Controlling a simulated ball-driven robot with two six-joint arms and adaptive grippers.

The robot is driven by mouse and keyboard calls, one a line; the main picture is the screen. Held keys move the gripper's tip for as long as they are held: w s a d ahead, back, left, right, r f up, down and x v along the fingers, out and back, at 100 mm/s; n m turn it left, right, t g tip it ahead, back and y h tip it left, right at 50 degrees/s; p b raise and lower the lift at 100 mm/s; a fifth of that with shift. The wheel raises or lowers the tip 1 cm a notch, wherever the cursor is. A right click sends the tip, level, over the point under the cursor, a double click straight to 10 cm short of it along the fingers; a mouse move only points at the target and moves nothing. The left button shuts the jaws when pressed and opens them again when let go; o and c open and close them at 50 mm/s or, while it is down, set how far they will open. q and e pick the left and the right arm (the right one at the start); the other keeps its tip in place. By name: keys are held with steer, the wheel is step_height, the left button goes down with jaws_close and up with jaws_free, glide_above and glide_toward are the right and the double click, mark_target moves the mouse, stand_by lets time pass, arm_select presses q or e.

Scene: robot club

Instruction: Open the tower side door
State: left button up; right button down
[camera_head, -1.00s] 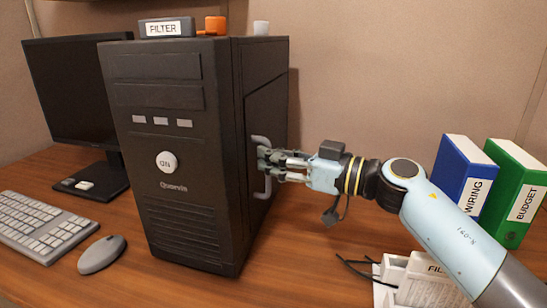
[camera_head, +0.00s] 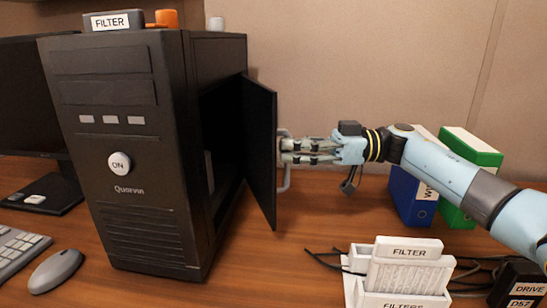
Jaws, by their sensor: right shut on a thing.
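The black computer tower (camera_head: 125,220) stands upright on the desk at the left of the head view. Its side door (camera_head: 261,150) is swung outward to the right, and the dark inside of the tower shows through the gap. A grey handle (camera_head: 285,181) sits on the door's outer face. My right gripper (camera_head: 287,150) is shut on this handle, its fingers pointing left. The fingers hide part of the handle. My left gripper is not in view.
A filter (camera_head: 112,21) lies on top of the tower with an orange thing beside it. A white box of filters (camera_head: 405,270) and dark cables stand at the front right. Blue (camera_head: 408,200) and green binders (camera_head: 470,150) stand behind my right arm. A mouse (camera_head: 56,270) lies at the left.

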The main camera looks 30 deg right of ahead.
steer(key=shift+w+d, duration=0.1)
steer(key=shift+d, duration=0.85)
steer(key=c, duration=1.4)
jaws_free()
steer(key=shift+w, duration=0.1)
step_height(320, 180, up, 10)
